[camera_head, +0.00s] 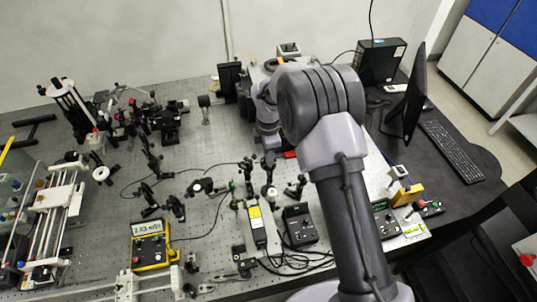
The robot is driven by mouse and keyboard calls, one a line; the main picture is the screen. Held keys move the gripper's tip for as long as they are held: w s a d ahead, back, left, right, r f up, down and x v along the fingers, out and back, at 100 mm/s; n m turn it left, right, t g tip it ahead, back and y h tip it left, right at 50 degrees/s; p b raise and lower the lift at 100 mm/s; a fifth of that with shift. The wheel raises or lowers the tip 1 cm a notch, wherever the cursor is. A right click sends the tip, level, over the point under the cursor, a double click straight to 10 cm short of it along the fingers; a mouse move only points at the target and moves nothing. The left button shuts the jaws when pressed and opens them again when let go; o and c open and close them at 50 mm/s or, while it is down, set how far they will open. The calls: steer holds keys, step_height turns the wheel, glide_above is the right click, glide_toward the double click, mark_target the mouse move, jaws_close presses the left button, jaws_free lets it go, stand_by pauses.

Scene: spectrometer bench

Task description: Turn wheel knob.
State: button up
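I cannot say for certain which part is the wheel knob. A white round wheel-like part (101,174) shows beside the rail apparatus at the left. Small knobs sit on the yellow-framed meter (151,246) and on the black control box (299,225), too small to make out well. My arm rises from the bottom, right of the middle, and bends away over the bench. My wrist parts show left of the elbow, near the back of the bench. The fingers of my gripper cannot be made out there, so its opening and any contact are hidden.
The perforated bench (215,142) carries several optic mounts, with loose cables at its front. A monitor (407,98), a keyboard (450,148) and a black computer box (381,61) stand on the dark desk at right. Bare bench shows at the middle left.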

jaws_close()
steer(key=shift+m, duration=0.3)
steer(key=m+b, duration=0.2)
steer(key=m, duration=0.2)
steer(key=shift+f+m, duration=0.1)
steer(key=shift+m, duration=0.2)
steer(key=m+b, duration=0.2)
steer(key=m, duration=0.4)
steer(key=shift+b, duration=0.3)
steer(key=m+b, duration=0.2)
steer(key=m, duration=0.4)
steer(key=shift+m, duration=0.3)
steer(key=m+b, duration=0.2)
steer(key=m, duration=0.3)
steer(key=shift+m, duration=0.6)
